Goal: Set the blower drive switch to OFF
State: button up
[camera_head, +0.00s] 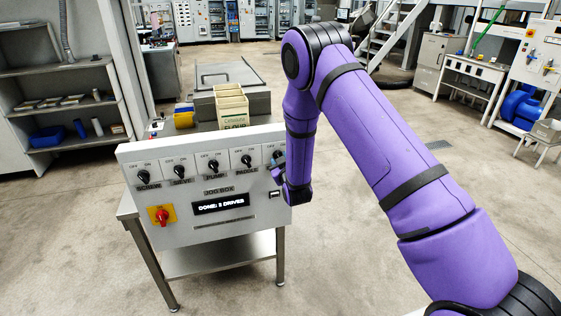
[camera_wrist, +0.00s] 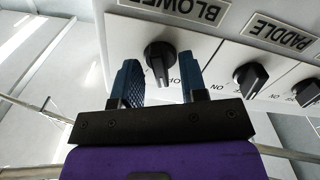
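The blower switch is a black rotary knob (camera_wrist: 160,55) on the panel, under the "BLOWER" label (camera_wrist: 175,8), which appears upside down in the wrist view. Its pointer end faces down in that view; part of an "OFF" mark shows just beside it, and the "ON" side is hidden. I cannot tell for sure which mark the knob is set to. My gripper (camera_wrist: 161,82) is open, with one blue finger on each side of the knob and gaps visible.
The jog box panel (camera_head: 240,221) also carries screw (camera_head: 154,174), sieve (camera_head: 180,171), pump (camera_head: 212,166) and paddle (camera_head: 246,161) knobs. A red rotary switch (camera_head: 162,216) sits lower left. The display (camera_head: 220,203) reads "DONE", a digit and "DRIVES". Floor (camera_head: 370,270) is clear to the right.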

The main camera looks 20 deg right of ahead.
jog(key=s, duration=1)
jog(key=shift+s, duration=0.4)
jog(key=s+d+r+m+g, duration=0.2)
jog(key=s+r+g, duration=0.1)
jog(key=r, duration=0.8)
jog(key=s+d+r+m+g, duration=0.1)
jog(key=s+r+g, duration=0.2)
jog(key=r, duration=0.9)
jog(key=s+d+r+g, duration=0.2)
jog(key=s+r, duration=0.3)
jog(key=s, duration=1)
jog(key=s+d+r+m+g, duration=0.1)
jog(key=s+r+g, duration=0.3)
jog(key=s, duration=1.2)
jog(key=shift+s+d+r+m+g, duration=0.15)
jog(key=shift+d+r+m+g, duration=0.2)
jog(key=shift+r, duration=0.3)
